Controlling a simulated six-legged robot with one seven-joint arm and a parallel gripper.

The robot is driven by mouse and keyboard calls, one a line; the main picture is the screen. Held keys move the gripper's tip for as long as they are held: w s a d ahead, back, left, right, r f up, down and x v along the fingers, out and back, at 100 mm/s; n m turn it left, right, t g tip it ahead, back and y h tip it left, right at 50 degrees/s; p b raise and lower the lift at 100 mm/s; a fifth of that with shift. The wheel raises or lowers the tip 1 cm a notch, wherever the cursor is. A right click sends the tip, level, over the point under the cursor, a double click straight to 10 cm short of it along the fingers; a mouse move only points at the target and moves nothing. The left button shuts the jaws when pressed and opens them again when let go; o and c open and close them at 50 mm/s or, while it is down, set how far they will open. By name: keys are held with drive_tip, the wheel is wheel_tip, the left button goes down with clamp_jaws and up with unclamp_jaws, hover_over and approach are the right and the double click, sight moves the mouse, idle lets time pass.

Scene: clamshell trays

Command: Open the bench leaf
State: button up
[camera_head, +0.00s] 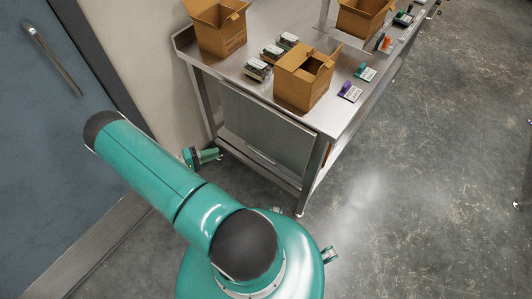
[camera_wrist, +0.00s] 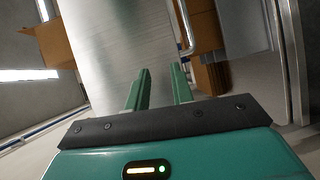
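The bench leaf (camera_head: 265,128) is a grey metal panel hanging down at the near end of the steel bench, with a slim bar handle (camera_head: 261,156) near its lower edge. In the wrist view a broad metal panel (camera_wrist: 120,45), which looks like the leaf, fills the upper middle, and a bent silver bar (camera_wrist: 185,30) runs along its right side. My gripper (camera_wrist: 160,70) has its two green fingers apart with nothing seen between them. The fingers point toward the panel and bar; I cannot tell whether they touch. In the head view my upper arm hides much of the forearm.
The steel bench (camera_head: 255,90) carries open cardboard boxes, one at its near right corner (camera_head: 304,78) and one at the back left (camera_head: 217,27), plus several small packs. A blue door (camera_head: 45,110) stands at left.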

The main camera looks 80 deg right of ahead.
sight(266, 153)
drive_tip(key=s+d+f+n+h, duration=0.1)
drive_tip(key=s+f+h, duration=0.2)
drive_tip(key=s+f, duration=0.65)
drive_tip(key=x, duration=1.3)
drive_tip(key=shift+d, duration=0.35)
drive_tip(key=shift+c, duration=0.2)
clamp_jaws()
